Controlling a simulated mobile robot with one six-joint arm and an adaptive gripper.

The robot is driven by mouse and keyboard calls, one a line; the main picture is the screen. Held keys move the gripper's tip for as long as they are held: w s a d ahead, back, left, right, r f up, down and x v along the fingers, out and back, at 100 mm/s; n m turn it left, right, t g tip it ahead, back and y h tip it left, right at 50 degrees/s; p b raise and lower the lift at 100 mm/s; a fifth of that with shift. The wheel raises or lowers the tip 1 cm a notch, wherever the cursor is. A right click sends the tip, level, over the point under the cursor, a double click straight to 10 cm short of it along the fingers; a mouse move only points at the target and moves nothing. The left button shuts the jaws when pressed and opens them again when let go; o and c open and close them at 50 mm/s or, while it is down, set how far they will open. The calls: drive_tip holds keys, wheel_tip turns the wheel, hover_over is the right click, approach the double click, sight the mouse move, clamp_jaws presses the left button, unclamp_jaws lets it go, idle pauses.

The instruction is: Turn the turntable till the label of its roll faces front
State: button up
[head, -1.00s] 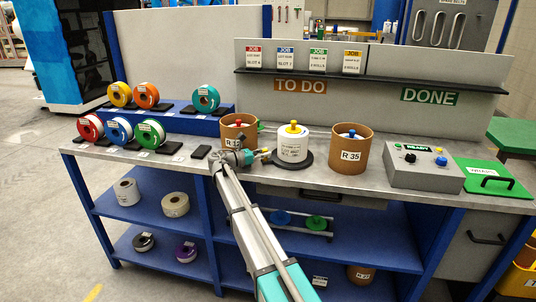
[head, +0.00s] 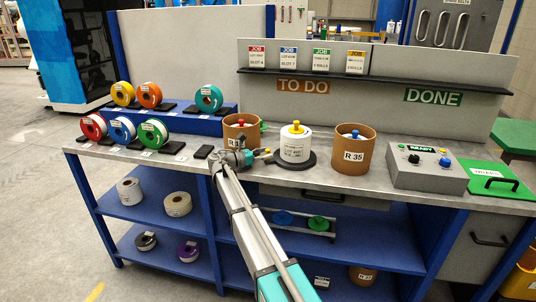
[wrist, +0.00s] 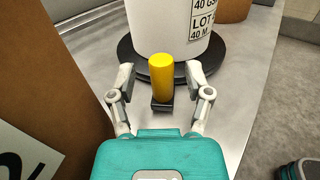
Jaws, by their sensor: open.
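The turntable is a black disc (head: 304,163) on the bench, also in the wrist view (wrist: 132,66). A white roll (head: 294,140) with a yellow-topped core stands upright on it. Its printed label (head: 292,151) shows on the front side in the head view; in the wrist view the label (wrist: 203,18) sits at the roll's right. A yellow upright handle (wrist: 160,78) stands on a dark tab at the disc's near edge. My gripper (wrist: 160,85) is open, one finger on each side of the handle, with visible gaps. In the head view, my gripper (head: 258,155) is left of the disc.
Brown tubs stand close on both sides: one at the left (head: 232,138), one marked R 35 (head: 353,158) at the right. A grey control box (head: 427,172) and green pad (head: 495,180) lie further right. Coloured spools sit on the left (head: 122,129).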

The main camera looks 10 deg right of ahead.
drive_tip(key=v, duration=1.1)
drive_tip(key=shift+s+d, duration=0.1)
